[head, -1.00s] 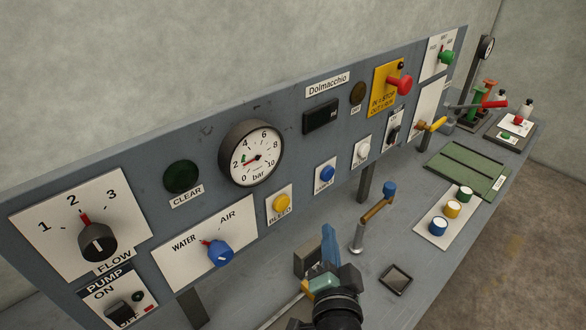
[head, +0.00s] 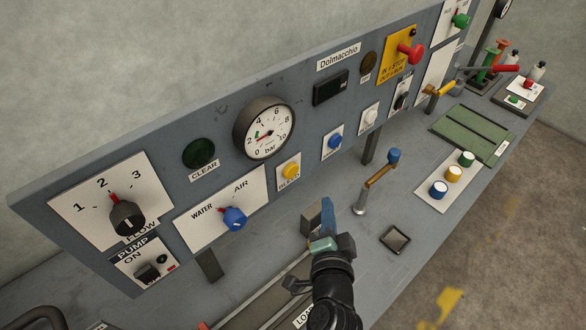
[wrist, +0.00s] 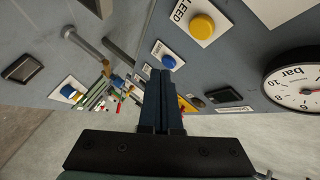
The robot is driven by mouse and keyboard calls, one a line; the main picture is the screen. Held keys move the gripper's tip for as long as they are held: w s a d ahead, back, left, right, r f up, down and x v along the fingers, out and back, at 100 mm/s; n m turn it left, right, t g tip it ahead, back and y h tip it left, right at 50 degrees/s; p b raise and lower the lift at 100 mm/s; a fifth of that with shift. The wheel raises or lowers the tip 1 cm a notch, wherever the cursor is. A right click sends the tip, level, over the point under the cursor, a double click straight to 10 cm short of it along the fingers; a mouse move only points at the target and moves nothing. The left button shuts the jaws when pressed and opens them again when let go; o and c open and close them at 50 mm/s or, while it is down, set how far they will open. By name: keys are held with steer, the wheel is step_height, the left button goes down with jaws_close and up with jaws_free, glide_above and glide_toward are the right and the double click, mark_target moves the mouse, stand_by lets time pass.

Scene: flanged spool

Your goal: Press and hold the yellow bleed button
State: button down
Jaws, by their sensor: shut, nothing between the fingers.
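The yellow bleed button (head: 291,171) is on a white plate labelled BLEED, on the upright grey panel below the pressure gauge. It also shows in the wrist view (wrist: 202,27) at the top, right of centre, with part of its label. My gripper (head: 326,206) is below and right of the button in the head view, apart from it, in front of the panel over the bench. In the wrist view my gripper (wrist: 161,75) has its fingers together and empty. Nothing touches the button.
The gauge (head: 264,130), blue button (head: 335,142) and water/air knob (head: 234,218) surround the bleed button on the panel (head: 215,100). A crank lever (head: 378,177) stands on the bench right of my gripper. A small dark tray (head: 395,238) lies nearby.

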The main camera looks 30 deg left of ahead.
mark_target(297, 172)
steer(key=w+a+p, duration=0.2)
steer(key=a+p, duration=0.2)
steer(key=a, duration=0.3)
steer(key=shift+w, duration=0.3)
steer(key=shift+a+r, duration=0.1)
stand_by(1.6)
steer(key=shift+w+a+p, duration=0.15)
steer(key=shift+a+p, duration=0.2)
steer(key=shift+w+a+p, duration=0.15)
steer(key=shift+a+p, duration=0.25)
steer(key=shift+a, duration=0.1)
stand_by(1.0)
steer(key=shift+s+d+b, duration=0.3)
steer(key=shift+d+b, duration=0.45)
steer(key=shift+d, duration=0.15)
